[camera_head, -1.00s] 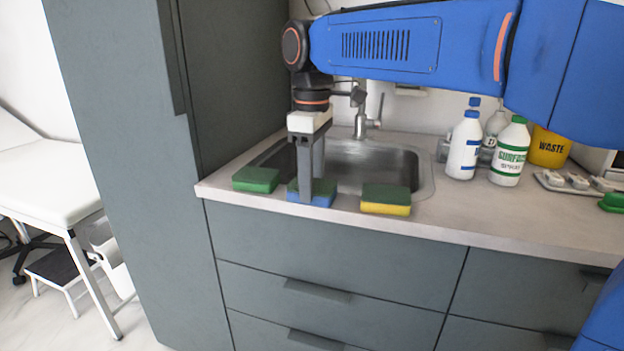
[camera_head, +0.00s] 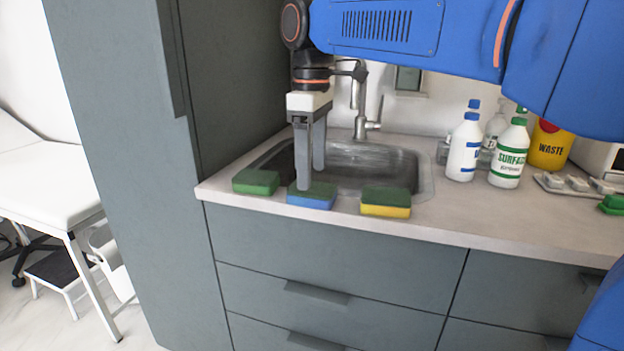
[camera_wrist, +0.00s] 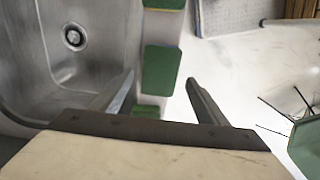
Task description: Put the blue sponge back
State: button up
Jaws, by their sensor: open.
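The blue sponge (camera_head: 311,201), with a green top, lies flat at the front edge of the counter in front of the sink, between a green sponge (camera_head: 256,181) on the left and a yellow sponge with a green top (camera_head: 386,203) on the right. My gripper (camera_head: 311,180) is open and empty, pointing down just above the blue sponge. One finger hides part of its top. In the wrist view, a green sponge top (camera_wrist: 161,70) shows between the open fingers, with other sponges above and below it; the lower one is partly hidden.
The steel sink (camera_head: 385,168) with its tap (camera_head: 361,115) is right behind the sponges. Bottles (camera_head: 508,155) and a yellow waste container (camera_head: 549,148) stand to the right. A tall grey cabinet (camera_head: 135,150) closes off the left.

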aim_at(312, 187)
notch_tip(312, 187, up, 8)
dwell(0.4)
